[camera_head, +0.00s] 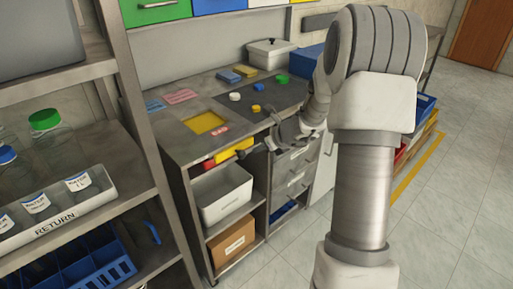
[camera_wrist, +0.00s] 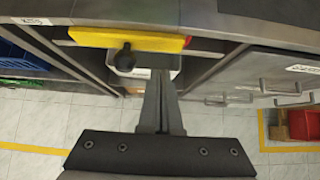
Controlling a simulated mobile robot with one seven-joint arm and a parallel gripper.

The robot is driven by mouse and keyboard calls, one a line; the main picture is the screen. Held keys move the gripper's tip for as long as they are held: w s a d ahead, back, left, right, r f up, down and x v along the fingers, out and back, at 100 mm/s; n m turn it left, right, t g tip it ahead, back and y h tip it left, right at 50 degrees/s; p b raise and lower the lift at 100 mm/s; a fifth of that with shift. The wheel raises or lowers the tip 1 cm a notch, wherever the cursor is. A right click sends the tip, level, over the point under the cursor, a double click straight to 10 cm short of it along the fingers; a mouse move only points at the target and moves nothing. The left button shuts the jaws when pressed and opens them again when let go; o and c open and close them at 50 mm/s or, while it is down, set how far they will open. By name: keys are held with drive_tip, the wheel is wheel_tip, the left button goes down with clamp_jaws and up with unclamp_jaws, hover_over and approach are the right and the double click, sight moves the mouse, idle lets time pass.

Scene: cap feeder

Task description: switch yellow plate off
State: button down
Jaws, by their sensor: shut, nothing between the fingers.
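The yellow plate (camera_head: 235,149) is on the front edge of the workbench, with a red part at its left end. In the wrist view the yellow plate (camera_wrist: 140,42) lies across the upper middle, and a black knob (camera_wrist: 125,58) sticks out from it. My gripper (camera_wrist: 161,75) is shut and empty, its fingertips to the right of the knob and apart from it in the picture. In the head view my gripper (camera_head: 283,133) is by the bench front, to the right of the yellow plate. Which way the knob is set I cannot tell.
The benchtop holds a yellow-framed square (camera_head: 205,123) and a dark mat (camera_head: 240,115) with several caps. Below are a white bin (camera_head: 222,192), a cardboard box (camera_head: 231,242) and drawers (camera_head: 292,180). A shelf with jars (camera_head: 46,130) stands at left. The floor in front is clear.

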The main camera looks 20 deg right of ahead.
drive_tip(key=p+v, duration=0.3)
drive_tip(key=v, duration=0.7)
drive_tip(key=shift+s+d, duration=0.2)
drive_tip(key=shift+s, duration=0.15)
